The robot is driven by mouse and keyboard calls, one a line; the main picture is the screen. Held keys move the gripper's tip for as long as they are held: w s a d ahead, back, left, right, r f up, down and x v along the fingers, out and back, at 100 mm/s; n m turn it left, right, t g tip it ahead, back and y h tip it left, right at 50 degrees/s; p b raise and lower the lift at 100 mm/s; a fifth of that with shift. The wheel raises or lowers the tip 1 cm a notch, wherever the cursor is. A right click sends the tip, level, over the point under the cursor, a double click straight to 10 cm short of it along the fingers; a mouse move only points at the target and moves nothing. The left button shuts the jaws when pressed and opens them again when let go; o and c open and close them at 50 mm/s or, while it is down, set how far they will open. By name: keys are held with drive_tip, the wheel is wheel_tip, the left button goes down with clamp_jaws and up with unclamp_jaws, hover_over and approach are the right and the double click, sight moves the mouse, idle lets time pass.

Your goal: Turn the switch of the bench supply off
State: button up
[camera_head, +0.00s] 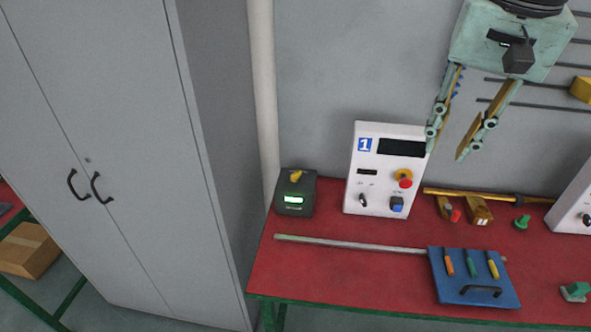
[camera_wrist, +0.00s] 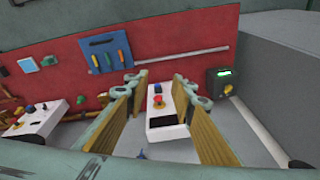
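A small dark box (camera_head: 306,190) with a lit green display (camera_head: 293,199) stands at the left end of the red bench. The knob's exact setting is too small to read. My gripper (camera_head: 447,148) is open and empty, high above the bench and right of the box. In the wrist view its fingers (camera_wrist: 158,80) are spread apart, touching nothing.
A white panel box marked 1 (camera_head: 358,186), with a red button and small switches, stands right of the dark box. A metal rod (camera_head: 340,243) and a blue tool board (camera_head: 445,290) lie in front. A grey cabinet (camera_head: 100,120) and a pipe (camera_head: 262,90) flank the left.

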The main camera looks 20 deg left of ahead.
drive_tip(key=w+a+f+p, duration=0.2)
drive_tip(key=w+a+p, duration=0.1)
drive_tip(key=w+a, duration=0.7)
drive_tip(key=m+g+p, duration=0.2)
drive_tip(key=m+p, duration=0.1)
drive_tip(key=p, duration=0.5)
hover_over(295, 173)
wheel_tip(295, 173, down, 21)
drive_tip(key=shift+r, duration=0.2)
drive_tip(key=shift+s+f, duration=0.1)
drive_tip(key=shift+f, duration=0.1)
drive_tip(key=shift+f+p, duration=0.8)
drive_tip(key=shift+f, duration=5.9)
